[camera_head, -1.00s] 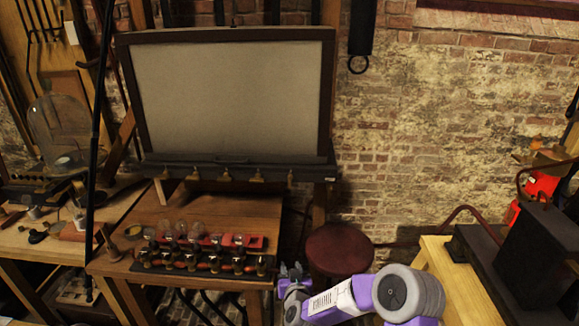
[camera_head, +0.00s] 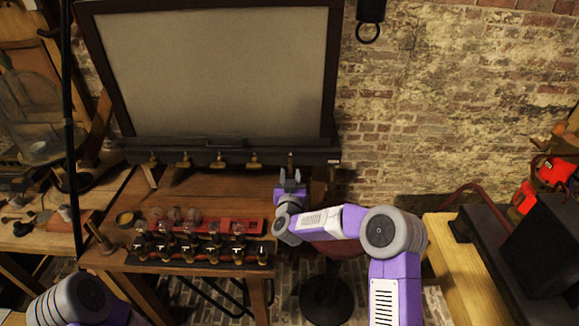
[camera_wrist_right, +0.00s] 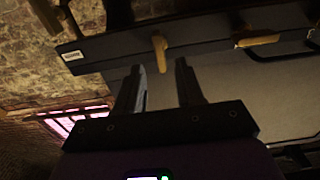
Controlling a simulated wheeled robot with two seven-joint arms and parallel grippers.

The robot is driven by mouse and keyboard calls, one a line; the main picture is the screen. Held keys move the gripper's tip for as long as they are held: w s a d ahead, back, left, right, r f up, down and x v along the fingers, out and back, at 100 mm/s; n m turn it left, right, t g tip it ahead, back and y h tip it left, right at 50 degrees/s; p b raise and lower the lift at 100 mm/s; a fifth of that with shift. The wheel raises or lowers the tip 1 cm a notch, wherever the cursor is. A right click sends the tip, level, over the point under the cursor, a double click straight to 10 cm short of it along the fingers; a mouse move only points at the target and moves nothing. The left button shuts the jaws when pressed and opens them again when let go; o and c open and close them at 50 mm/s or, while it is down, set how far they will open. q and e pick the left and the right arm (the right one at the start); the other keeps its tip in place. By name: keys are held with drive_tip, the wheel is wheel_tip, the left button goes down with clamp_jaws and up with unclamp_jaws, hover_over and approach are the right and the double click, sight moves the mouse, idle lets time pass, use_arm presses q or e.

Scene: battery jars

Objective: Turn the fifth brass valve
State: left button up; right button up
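A dark trough under a large grey-panelled board carries a row of several brass valves. The fifth brass valve (camera_head: 291,160) is the rightmost, near the trough's right end; in the right wrist view the fifth valve (camera_wrist_right: 160,52) hangs angled from the trough edge. My right gripper (camera_head: 291,178) is just below it. In the right wrist view my right gripper (camera_wrist_right: 161,82) is open and empty, with the valve ahead between the fingertips' lines; I cannot tell whether they touch. The fourth brass valve (camera_wrist_right: 258,41) is to its right there. My left gripper is out of view.
A wooden table (camera_head: 205,268) below the trough bears a red rack (camera_head: 240,226) with glass bulbs and several dark jars. A round red stool is partly hidden behind my right arm. A light wooden bench (camera_head: 448,265) stands at the right.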

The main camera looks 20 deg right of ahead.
sight(290, 167)
drive_tip(key=shift+x, duration=2.15)
drive_tip(key=shift+c, duration=0.4)
clamp_jaws()
